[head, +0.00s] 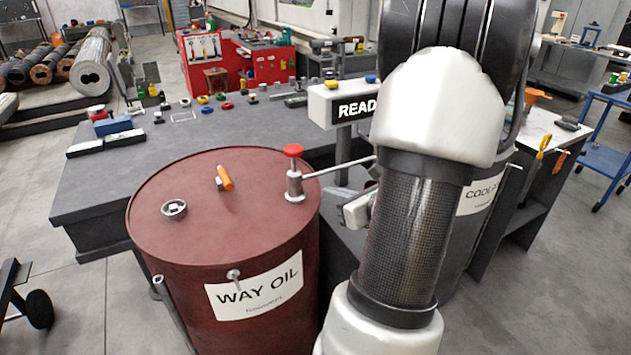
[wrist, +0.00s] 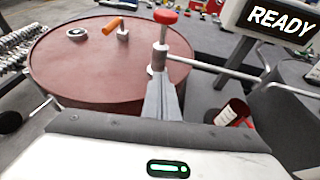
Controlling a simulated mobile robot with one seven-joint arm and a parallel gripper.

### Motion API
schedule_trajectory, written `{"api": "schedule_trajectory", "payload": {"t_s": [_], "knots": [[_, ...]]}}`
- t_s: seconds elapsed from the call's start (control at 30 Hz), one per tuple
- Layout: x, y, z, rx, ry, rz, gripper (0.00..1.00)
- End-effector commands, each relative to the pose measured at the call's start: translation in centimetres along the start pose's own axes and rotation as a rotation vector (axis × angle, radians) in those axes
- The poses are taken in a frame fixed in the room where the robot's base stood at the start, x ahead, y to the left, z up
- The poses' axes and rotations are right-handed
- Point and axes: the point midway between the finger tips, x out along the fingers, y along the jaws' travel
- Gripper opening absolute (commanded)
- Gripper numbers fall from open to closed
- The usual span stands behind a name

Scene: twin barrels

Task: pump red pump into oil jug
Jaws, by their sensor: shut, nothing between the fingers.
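The red-knobbed pump (head: 294,183) stands upright on the right edge of the dark red WAY OIL barrel (head: 165,255). Its thin spout points right. In the wrist view the pump's red knob (wrist: 165,16) is raised on a thin rod above the metal body. My gripper (wrist: 159,78) is shut and empty, its fingers pointing at the pump body; I cannot tell whether they touch it. A small red container with a pale end (wrist: 232,112) lies below the spout's side in the wrist view. It may be the oil jug, but I cannot tell.
A READY sign (head: 352,107) stands right behind the pump. A COOLANT barrel (head: 478,200) is partly behind my arm. An orange-handled fitting (head: 226,178) and a round cap (head: 174,209) sit on the red barrel. A dark workbench (head: 100,175) with small parts is behind.

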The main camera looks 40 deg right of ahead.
Motion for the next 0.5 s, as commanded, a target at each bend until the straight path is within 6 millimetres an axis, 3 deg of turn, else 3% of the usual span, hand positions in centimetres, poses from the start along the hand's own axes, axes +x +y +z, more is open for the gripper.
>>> {"api": "schedule_trajectory", "payload": {"t_s": [0.5], "knots": [[10.0,0.2,-0.2,0.001,0.001,0.004,0.0]]}}
